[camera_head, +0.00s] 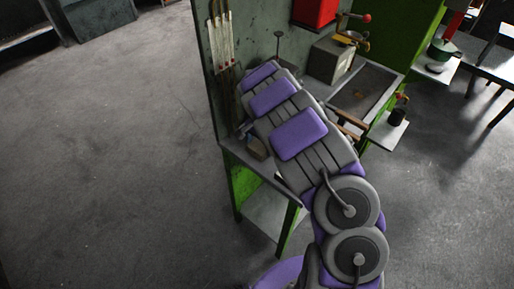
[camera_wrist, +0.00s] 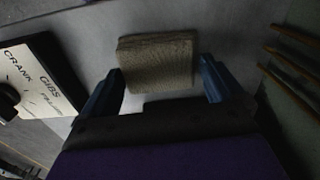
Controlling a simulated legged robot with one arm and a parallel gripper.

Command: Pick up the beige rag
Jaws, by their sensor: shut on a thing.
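The beige rag (camera_wrist: 157,62) shows in the wrist view as a folded, woven block. It sits between the two blue fingers of my gripper (camera_wrist: 160,84), which are shut on it.
A panel with a dial and the words CRANK and GIBS (camera_wrist: 38,75) is at the left of the wrist view. Long wooden handles (camera_wrist: 292,62) are at its right. A green-legged bench (camera_head: 240,182) stands under my arm. Open concrete floor (camera_head: 110,150) lies to the left.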

